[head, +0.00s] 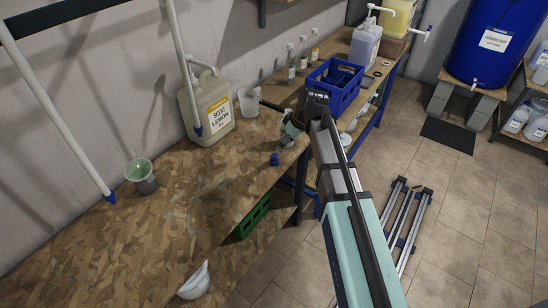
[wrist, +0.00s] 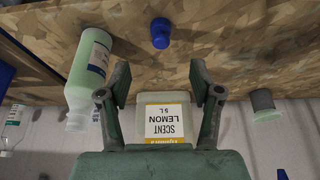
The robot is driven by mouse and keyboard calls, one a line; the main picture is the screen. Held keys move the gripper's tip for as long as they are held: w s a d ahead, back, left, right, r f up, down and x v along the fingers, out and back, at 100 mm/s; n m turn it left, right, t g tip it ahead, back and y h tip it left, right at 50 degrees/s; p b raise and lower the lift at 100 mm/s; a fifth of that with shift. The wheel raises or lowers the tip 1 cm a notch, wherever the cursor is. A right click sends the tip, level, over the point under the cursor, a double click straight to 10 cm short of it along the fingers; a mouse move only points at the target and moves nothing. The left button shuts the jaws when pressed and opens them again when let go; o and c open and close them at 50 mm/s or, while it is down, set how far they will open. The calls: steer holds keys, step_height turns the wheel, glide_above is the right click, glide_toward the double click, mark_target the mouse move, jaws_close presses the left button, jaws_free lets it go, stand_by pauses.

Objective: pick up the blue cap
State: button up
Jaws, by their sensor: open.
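The small blue cap (head: 274,159) sits on the wooden bench top near its front edge. It also shows in the wrist view (wrist: 160,32), at the top middle, beyond the gap between the fingertips. My gripper (head: 284,145) is close to the cap, just up and right of it in the head view. In the wrist view my gripper (wrist: 160,75) has its two dark green fingers spread wide with nothing between them. The cap appears apart from both fingers.
A bottle with pale green contents (wrist: 88,65) stands beside the left finger in the wrist view. The lemon scent canister (head: 208,108), a clear jug (head: 249,102) and a green-topped cup (head: 141,175) stand farther back. A blue crate (head: 335,84) is behind. Bench left of the cap is clear.

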mark_target(276, 156)
steer(key=p+x, duration=0.1)
steer(key=x, duration=0.5)
steer(key=shift+f, duration=0.2)
steer(key=shift+p+x, duration=1.4)
steer(key=shift+x, duration=0.65)
steer(key=shift+w+a+f, duration=0.1)
steer(key=shift+a+f, duration=0.25)
steer(key=shift+f, duration=0.15)
steer(key=c, duration=0.8)
